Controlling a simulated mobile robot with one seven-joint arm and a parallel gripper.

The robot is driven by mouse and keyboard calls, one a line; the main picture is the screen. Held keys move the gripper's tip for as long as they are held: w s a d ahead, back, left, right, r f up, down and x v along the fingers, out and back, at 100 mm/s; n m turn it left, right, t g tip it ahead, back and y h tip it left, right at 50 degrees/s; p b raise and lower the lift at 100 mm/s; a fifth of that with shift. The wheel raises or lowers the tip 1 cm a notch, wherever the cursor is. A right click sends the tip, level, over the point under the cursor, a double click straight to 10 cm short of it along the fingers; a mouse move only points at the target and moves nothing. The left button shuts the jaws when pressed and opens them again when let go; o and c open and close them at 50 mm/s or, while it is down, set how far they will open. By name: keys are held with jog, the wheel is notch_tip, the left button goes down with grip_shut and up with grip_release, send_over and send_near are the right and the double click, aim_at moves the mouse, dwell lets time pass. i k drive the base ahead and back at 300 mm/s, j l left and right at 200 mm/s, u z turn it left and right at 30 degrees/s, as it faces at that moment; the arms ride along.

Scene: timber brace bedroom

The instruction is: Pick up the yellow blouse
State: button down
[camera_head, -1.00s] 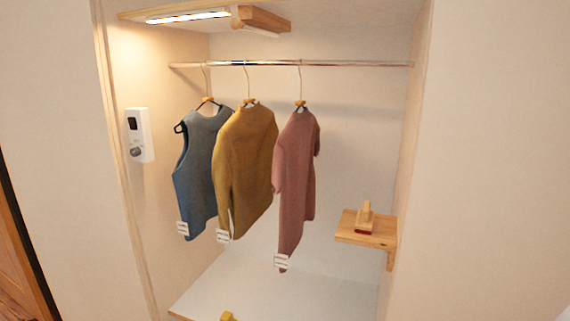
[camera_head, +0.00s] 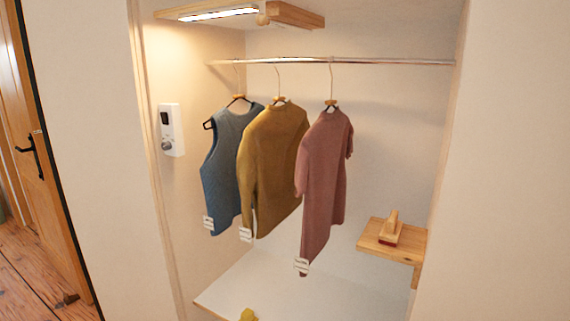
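The yellow blouse (camera_head: 272,170) is a mustard, long-sleeved top on a hanger with a wooden piece at the neck. It hangs upright from the metal rail (camera_head: 340,62) in the closet alcove. A blue sleeveless top (camera_head: 226,165) hangs just left of it and is partly overlapped by it. A pink short-sleeved top (camera_head: 324,180) hangs just right of it. White tags show at the lower hems. My gripper does not show in the head view.
A small wooden shelf (camera_head: 375,246) on the right wall holds a wooden brush-like object (camera_head: 391,228). A white device (camera_head: 171,130) is on the left wall. A white surface (camera_head: 300,290) lies below, with a small yellow item (camera_head: 248,315). A wooden door (camera_head: 40,150) stands far left.

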aim_at(266, 159)
jog(key=i+j+u, duration=0.2)
jog(key=i, duration=0.15)
jog(key=i+u, duration=0.2)
jog(key=i, duration=0.15)
jog(key=i+l+u, duration=0.35)
jog(key=i+l, duration=0.3)
